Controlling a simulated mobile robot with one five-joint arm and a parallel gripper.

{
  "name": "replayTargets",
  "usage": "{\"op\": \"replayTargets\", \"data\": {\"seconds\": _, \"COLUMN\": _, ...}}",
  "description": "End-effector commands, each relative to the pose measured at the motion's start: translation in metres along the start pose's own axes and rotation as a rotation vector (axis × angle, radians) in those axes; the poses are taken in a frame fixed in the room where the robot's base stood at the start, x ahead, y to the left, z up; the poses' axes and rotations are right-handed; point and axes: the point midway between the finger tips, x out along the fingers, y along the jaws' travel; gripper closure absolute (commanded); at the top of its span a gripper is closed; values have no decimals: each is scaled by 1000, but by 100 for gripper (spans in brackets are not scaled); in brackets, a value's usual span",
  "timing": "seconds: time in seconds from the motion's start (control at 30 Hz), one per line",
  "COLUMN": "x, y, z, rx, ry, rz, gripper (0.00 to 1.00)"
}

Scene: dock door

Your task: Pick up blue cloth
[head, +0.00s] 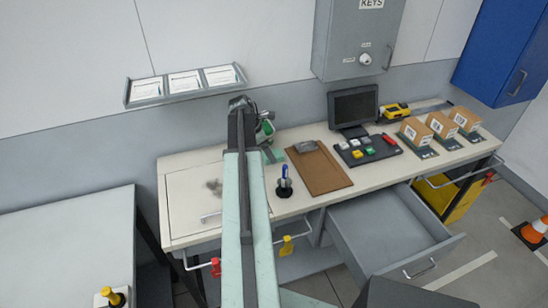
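No blue cloth can be made out in this view. My arm reaches up the middle of the picture over the workbench (330,205). My gripper (241,103) is at its far end, near the back of the bench, small and seen from behind. Its fingers are too hidden to show whether they are open or shut. A green and grey object (265,128) stands just right of it, partly covered by the arm. The grey drawer (388,228) at the bench front is pulled open, and the visible part of its inside looks empty.
A brown clipboard (319,172), a pen stand (284,187), a monitor (353,108), a button panel (367,149) and cardboard boxes (412,131) occupy the bench. A grey key cabinet (357,35) hangs above. A lower table (70,245) stands left; an orange cone (536,230) stands right.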

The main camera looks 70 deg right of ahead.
Motion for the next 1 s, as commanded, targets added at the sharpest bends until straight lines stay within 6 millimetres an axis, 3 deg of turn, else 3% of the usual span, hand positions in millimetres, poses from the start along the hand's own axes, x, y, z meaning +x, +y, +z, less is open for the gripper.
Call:
{"op": "replayTargets", "data": {"seconds": 0.03, "x": 19, "y": 0, "z": -5, "rx": 0, "ry": 0, "rz": 0, "gripper": 22}}
{"op": "replayTargets", "data": {"seconds": 0.07, "x": 22, "y": 0, "z": -4, "rx": 0, "ry": 0, "rz": 0, "gripper": 22}}
{"op": "replayTargets", "data": {"seconds": 0.3, "x": 19, "y": 0, "z": -2, "rx": 0, "ry": 0, "rz": 0, "gripper": 22}}
{"op": "replayTargets", "data": {"seconds": 0.37, "x": 19, "y": 0, "z": -2, "rx": 0, "ry": 0, "rz": 0, "gripper": 36}}
{"op": "replayTargets", "data": {"seconds": 0.53, "x": 19, "y": 0, "z": -2, "rx": 0, "ry": 0, "rz": 0, "gripper": 83}}
{"op": "replayTargets", "data": {"seconds": 0.6, "x": 19, "y": 0, "z": -2, "rx": 1, "ry": 0, "rz": 0, "gripper": 93}}
{"op": "replayTargets", "data": {"seconds": 0.83, "x": 17, "y": 0, "z": -1, "rx": 1, "ry": 0, "rz": 0, "gripper": 93}}
{"op": "replayTargets", "data": {"seconds": 1.0, "x": 4, "y": 0, "z": 5, "rx": 1, "ry": 0, "rz": 0, "gripper": 93}}
